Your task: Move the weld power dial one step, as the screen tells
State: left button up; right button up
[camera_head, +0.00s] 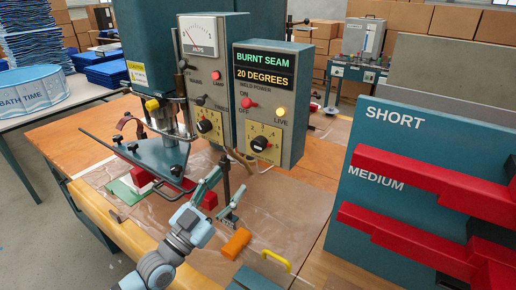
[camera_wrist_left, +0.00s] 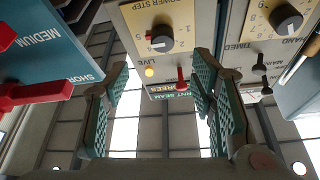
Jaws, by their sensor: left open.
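The weld power dial (camera_head: 260,143) is a black knob on a pale yellow numbered plate, low on the front of the right control box. In the left wrist view the dial (camera_wrist_left: 161,38) appears upside down at the top, its plate reading POWER STEP. The screen (camera_head: 264,69) reads BURNT SEAM in green and 20 DEGREES in orange. My left gripper (camera_head: 220,197) is open and empty, below and left of the dial, apart from it. Its two green-padded fingers (camera_wrist_left: 160,108) stand wide apart in the left wrist view. My right gripper is not in view.
A second dial (camera_head: 205,126), a red switch (camera_head: 248,103) and a lit yellow lamp (camera_head: 280,112) are close by. An orange block (camera_head: 236,243) and a yellow handle (camera_head: 276,261) lie near my arm. A rack with red pieces (camera_head: 435,184) stands at right.

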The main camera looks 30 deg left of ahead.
aim_at(256, 148)
pick_arm(q)
jog(key=b+x, duration=0.1)
jog(key=x, duration=0.4)
jog(key=b+x, duration=0.1)
jog(key=x, duration=0.5)
jog(key=shift+w+a+b, duration=0.2)
jog(key=shift+b, duration=0.1)
jog(key=shift+s+r, duration=0.1)
jog(key=shift+r, duration=0.15)
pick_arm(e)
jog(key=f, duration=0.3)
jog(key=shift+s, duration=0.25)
pick_arm(q)
jog(key=c, duration=1.1)
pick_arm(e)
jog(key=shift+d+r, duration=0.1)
